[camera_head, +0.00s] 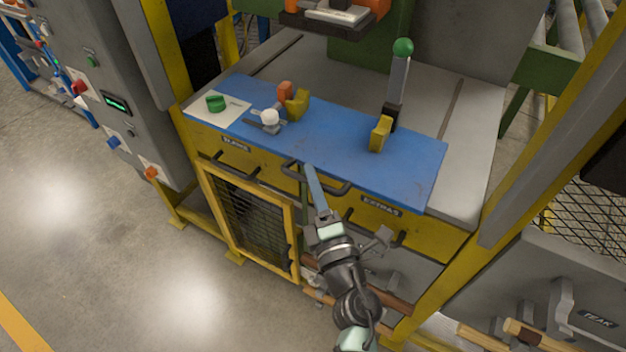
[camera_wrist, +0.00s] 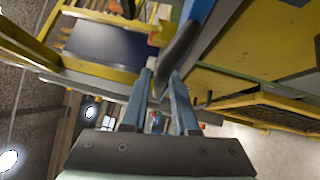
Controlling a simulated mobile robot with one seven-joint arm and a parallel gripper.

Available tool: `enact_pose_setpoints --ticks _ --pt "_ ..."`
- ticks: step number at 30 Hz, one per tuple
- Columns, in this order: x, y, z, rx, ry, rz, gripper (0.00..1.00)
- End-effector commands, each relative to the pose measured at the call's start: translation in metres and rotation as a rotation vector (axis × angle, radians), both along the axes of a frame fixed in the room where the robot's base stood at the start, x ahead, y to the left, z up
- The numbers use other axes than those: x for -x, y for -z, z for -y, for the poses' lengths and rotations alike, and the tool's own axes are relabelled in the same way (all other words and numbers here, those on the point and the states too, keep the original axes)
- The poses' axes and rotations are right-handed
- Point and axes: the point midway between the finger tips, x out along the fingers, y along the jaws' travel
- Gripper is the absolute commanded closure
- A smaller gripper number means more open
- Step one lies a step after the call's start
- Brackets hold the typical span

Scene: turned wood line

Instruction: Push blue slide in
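The blue slide (camera_head: 330,140) is a long flat blue plate lying on top of the yellow bench, with its front edge out at the bench front. A dark bar handle (camera_head: 334,190) sits on that front edge. It also shows in the wrist view (camera_wrist: 182,45). My gripper (camera_head: 307,168) is at this handle, its two blue-grey fingers pointing at it. In the wrist view, my gripper (camera_wrist: 162,74) has its fingers apart, with the handle running between the tips. I cannot tell whether they press on it.
On the slide are a white card with a green piece (camera_head: 215,103), a white knob (camera_head: 269,117) and yellow blocks (camera_head: 380,133). Yellow drawers with handles (camera_head: 376,226) are below. A yellow post (camera_head: 520,170) stands at right.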

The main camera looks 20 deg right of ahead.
Motion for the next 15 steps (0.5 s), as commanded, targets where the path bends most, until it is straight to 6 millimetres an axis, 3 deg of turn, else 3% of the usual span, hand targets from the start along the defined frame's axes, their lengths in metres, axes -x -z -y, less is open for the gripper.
enact_pose_setpoints --ticks 1,4,15 --pt "0.0001 0.0000 0.0000 0.000 0.000 0.000 0.83" --pt "0.0002 0.0000 0.0000 0.000 0.000 0.000 1.00" --pt "0.0003 0.0001 -0.0001 0.000 0.000 0.000 1.00"
